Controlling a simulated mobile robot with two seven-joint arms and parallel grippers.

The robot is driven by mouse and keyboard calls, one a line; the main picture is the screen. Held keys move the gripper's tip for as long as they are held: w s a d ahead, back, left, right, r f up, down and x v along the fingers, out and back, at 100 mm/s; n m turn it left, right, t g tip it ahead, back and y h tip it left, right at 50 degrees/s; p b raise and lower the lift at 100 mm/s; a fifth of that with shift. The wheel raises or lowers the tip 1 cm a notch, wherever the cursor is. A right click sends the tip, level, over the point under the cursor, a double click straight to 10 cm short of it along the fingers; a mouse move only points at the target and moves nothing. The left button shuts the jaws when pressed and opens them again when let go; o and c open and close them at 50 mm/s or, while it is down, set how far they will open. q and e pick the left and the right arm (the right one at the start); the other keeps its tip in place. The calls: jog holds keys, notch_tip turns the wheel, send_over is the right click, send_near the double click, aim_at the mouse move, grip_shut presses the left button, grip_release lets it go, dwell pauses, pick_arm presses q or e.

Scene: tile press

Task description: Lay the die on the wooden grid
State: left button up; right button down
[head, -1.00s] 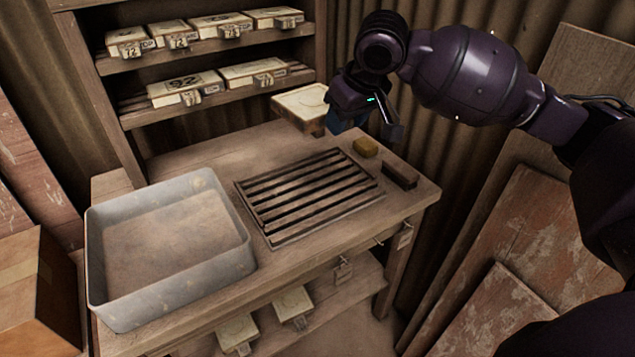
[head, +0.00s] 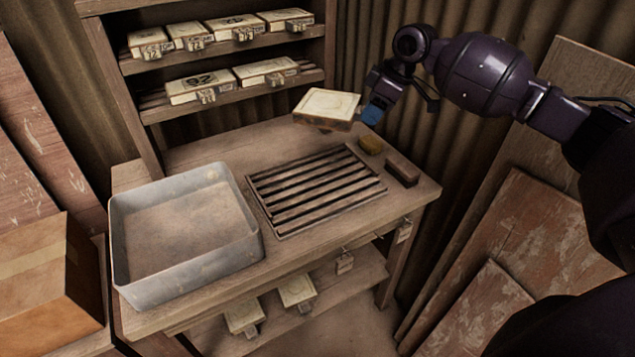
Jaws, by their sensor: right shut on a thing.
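The die (head: 328,104) is a flat block with a cream top face and a darker lower part. My right gripper (head: 371,113) is shut on its right side and holds it above the back of the bench. The wooden grid (head: 315,190), a dark frame of parallel slats, lies on the bench in front of and below the die. Its slats are bare. My left gripper is not in view.
A grey metal tray (head: 118,245) stands on the bench left of the grid. Shelves (head: 215,108) with several similar dies stand behind; two more dies (head: 297,290) lie below the bench.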

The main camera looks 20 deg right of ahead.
jog(key=shift+w+f, duration=0.1)
jog(key=shift+f, duration=0.05)
jog(key=b, duration=0.2)
send_over(358, 184)
jog(key=d, duration=0.1)
jog(key=f, duration=0.9)
jog(key=s+f, duration=0.1)
jog(key=f, duration=0.3)
jog(key=shift+f, duration=0.35)
notch_tip(358, 184, down, 5)
jog(key=shift+f+b, duration=0.15)
jog(key=shift+b, duration=0.15)
jog(key=shift+f, duration=0.25)
jog(key=c, duration=0.6)
grip_release()
jog(key=shift+f, duration=0.15)
